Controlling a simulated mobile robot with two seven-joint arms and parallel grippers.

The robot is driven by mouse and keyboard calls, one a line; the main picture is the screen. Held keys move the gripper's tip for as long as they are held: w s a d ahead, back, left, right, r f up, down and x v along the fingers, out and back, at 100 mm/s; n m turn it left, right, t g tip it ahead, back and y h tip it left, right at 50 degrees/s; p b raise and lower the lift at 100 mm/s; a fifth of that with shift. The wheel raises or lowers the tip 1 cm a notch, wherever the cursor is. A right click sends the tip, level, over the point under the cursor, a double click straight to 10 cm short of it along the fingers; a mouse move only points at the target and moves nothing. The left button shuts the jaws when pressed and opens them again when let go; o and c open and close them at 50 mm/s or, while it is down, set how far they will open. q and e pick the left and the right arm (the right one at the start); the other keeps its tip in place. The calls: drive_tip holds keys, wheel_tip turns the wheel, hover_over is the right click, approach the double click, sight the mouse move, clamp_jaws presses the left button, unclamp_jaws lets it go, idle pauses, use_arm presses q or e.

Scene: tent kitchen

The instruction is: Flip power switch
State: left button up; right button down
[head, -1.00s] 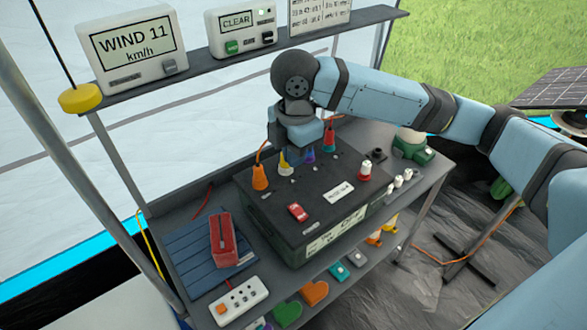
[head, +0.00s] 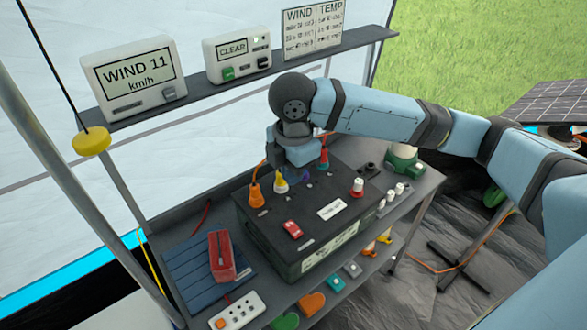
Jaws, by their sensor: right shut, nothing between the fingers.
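A black power box (head: 310,250) stands on the grey bench. A red rocker switch (head: 292,228) sits on its top, near the front edge. Orange (head: 256,197), yellow (head: 281,181) and red (head: 324,158) plugs stand along the back of the top, with a bluish one partly hidden. My right gripper (head: 302,165) points down over this back row, behind the red switch and apart from it. It is shut and looks empty; its fingertips are mostly hidden by the hand. My left gripper is out of view.
A red-and-white knob (head: 357,187) and small white knobs (head: 391,193) stand at the box's right. A red case (head: 221,256) lies on a blue slatted mat (head: 190,256) at left. A white power strip (head: 237,311) is in front. A shelf (head: 240,82) with displays runs behind.

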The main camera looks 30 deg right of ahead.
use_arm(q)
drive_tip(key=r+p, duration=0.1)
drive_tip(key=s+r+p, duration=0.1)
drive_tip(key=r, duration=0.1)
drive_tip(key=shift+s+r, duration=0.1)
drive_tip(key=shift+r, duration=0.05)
use_arm(e)
wheel_tip(320, 180, up, 12)
drive_tip(key=s, duration=0.2)
drive_tip(key=shift+r, duration=0.2)
drive_tip(key=shift+w+d, duration=0.1)
